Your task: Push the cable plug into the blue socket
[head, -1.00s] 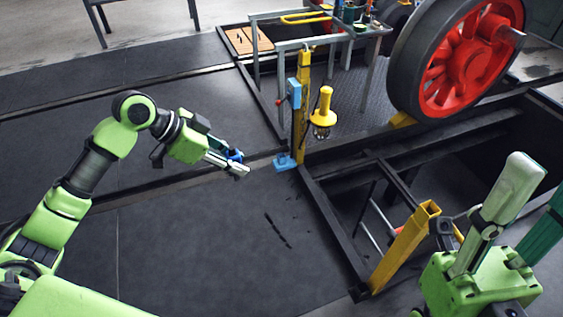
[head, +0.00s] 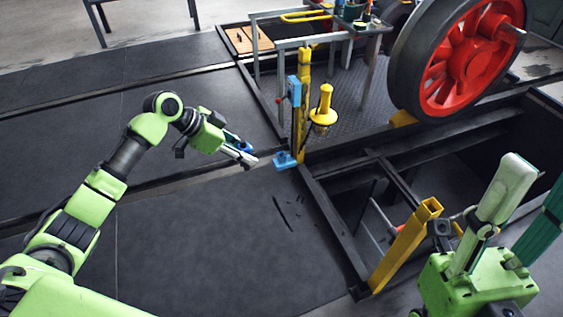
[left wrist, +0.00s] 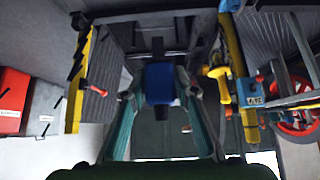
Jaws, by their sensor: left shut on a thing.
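My left gripper (head: 246,154) is shut on the blue cable plug (head: 240,142). It holds the plug in the air to the left of a yellow post. The left wrist view shows the plug (left wrist: 160,83) between the two fingertips. The blue socket (head: 294,91) is a light blue box on the post, above and to the right of the plug, with a clear gap between them. It seems to show at the right in the left wrist view (left wrist: 252,92). My right gripper (head: 536,185) is at the lower right, its fingers apart and empty. No cable is clearly visible.
The yellow post (head: 301,120) has a light blue foot (head: 285,161). A yellow lamp (head: 324,105) hangs beside it. An open pit with a dark frame (head: 330,230) lies right of the post. A red wheel (head: 470,60) stands behind. The dark floor below my left gripper is clear.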

